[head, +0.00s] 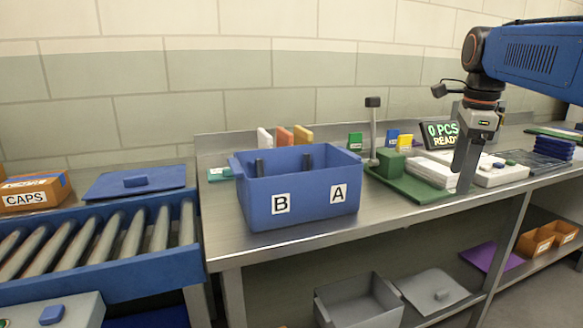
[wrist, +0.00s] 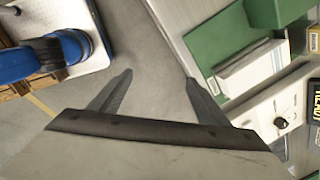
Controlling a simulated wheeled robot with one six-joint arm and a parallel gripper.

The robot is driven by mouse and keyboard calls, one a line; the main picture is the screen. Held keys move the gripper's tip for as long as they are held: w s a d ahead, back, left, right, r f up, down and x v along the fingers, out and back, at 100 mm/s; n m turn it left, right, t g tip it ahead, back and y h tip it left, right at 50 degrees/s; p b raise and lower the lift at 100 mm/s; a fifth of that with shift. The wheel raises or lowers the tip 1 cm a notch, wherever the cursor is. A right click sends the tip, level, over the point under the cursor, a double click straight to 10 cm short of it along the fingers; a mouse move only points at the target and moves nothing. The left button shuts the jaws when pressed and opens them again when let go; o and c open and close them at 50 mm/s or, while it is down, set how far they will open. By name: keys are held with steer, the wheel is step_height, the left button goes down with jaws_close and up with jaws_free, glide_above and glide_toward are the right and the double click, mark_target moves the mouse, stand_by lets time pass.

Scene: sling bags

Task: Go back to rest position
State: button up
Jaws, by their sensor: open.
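My gripper (head: 466,165) hangs at the right of the head view, fingers pointing down at the front of the bench. In the wrist view my gripper (wrist: 155,85) is open, its two fingers wide apart with nothing between them. Beyond the fingers the wrist view shows grey floor and the bench edge. A blue bin (head: 262,215) marked B and A stands on the bench to the left of my gripper. Dark upright pieces show inside it; the rest of its contents is hidden by its walls.
A green fixture (head: 415,190) with a post and white packs (head: 432,172) lie close to my gripper; the fixture also shows in the wrist view (wrist: 228,35). A roller conveyor (head: 100,240) with a blue lid (head: 135,182) is at left. Dark blue trays (head: 553,147) stand at right. Orange bins (head: 535,241) sit below.

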steer(key=s+a+f+n+t, duration=0.1)
steer(key=s+a+f+n, duration=0.3)
steer(key=s+f+n, duration=0.7)
steer(key=s+a+f+n+t, duration=0.2)
steer(key=s+a+f+n, duration=0.3)
steer(key=s+f+n, duration=0.6)
step_height(320, 180, down, 3)
steer(key=shift+f, duration=0.15)
steer(key=shift+c, duration=0.2)
